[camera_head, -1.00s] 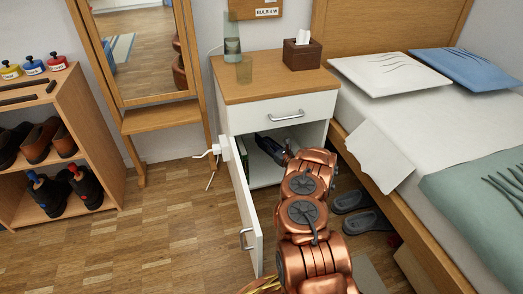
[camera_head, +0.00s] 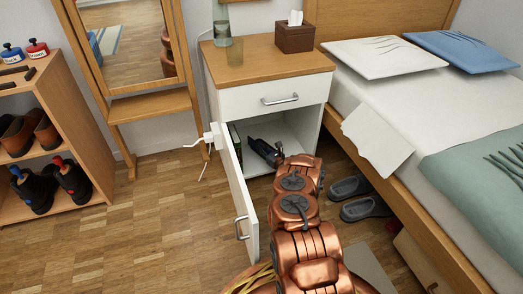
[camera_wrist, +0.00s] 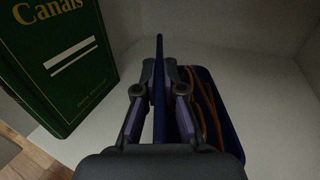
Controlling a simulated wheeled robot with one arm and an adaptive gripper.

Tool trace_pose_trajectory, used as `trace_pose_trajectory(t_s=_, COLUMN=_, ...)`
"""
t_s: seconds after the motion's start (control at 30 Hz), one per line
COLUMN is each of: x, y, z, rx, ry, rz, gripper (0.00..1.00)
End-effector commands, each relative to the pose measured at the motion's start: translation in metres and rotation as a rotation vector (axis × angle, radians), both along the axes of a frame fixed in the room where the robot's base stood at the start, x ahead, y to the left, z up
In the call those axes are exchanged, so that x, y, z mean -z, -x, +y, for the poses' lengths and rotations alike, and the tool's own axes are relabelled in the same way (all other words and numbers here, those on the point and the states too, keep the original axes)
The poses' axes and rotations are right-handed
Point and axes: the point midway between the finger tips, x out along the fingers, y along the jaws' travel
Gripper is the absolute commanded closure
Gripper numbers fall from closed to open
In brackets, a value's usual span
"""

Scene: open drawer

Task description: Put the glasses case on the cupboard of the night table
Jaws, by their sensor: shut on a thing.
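In the wrist view, my gripper (camera_wrist: 158,82) is shut on the thin upright blue wall or lid of what looks like the glasses case (camera_wrist: 159,52). A dark blue open tray part (camera_wrist: 208,84) with brown strands or frames in it lies just to the right, partly hidden by the right finger. I cannot tell for sure that both blue parts are one case. In the head view, my dark gripper (camera_head: 265,152) is inside the open lower cupboard of the night table (camera_head: 290,98). The case itself is not clear there.
A green book (camera_wrist: 65,60) stands left of my gripper on the white cupboard floor (camera_wrist: 262,110). The cupboard door (camera_head: 238,196) stands open at left. The drawer (camera_head: 277,96) above is shut. A tissue box (camera_head: 295,36) and a glass (camera_head: 234,51) are on top. Slippers (camera_head: 362,206) lie right.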

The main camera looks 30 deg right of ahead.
Motion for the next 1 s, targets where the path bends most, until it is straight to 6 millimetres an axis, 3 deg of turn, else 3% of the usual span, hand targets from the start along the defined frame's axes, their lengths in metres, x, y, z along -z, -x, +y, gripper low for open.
trace_pose_trajectory(t_s=0.33, x=0.0017, y=-0.0002, z=-0.0005, rx=0.001, ry=0.001, rz=-0.001, gripper=1.00)
trace_pose_trajectory(t_s=0.4, x=0.0017, y=-0.0002, z=-0.0005, rx=0.001, ry=0.001, rz=-0.001, gripper=0.87)
trace_pose_trajectory(t_s=0.6, x=0.0017, y=-0.0002, z=-0.0006, rx=0.001, ry=0.001, rz=-0.001, gripper=0.67)
trace_pose_trajectory(t_s=1.0, x=-0.0019, y=-0.0003, z=-0.0006, rx=0.001, ry=0.001, rz=-0.002, gripper=0.67)
